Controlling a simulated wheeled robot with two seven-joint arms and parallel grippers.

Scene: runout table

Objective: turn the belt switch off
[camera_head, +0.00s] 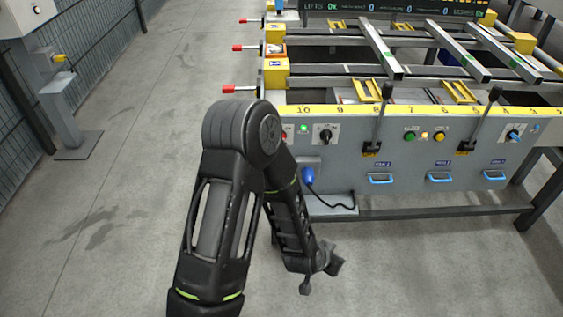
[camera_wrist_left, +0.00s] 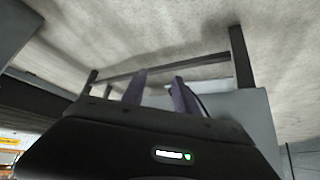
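The runout table's front panel (camera_head: 400,188) carries a black rotary switch (camera_head: 325,134) on a white plate at its left. A second rotary switch with a blue knob (camera_head: 514,134) sits at the right. I cannot read which one is the belt switch. My left gripper (camera_head: 321,277) hangs low in front of the table, below the panel and apart from both switches. Its two fingers also show in the left wrist view (camera_wrist_left: 159,93), apart with nothing between them. My right gripper is not in view.
A blue plug (camera_head: 308,176) with a black cable sits below the black switch. Two levers (camera_head: 382,110) (camera_head: 489,110) stand up from the panel. Green and yellow buttons (camera_head: 424,136) lie between them. Blue handles (camera_head: 380,179) stick out below. Red-tipped rods (camera_head: 236,88) project left.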

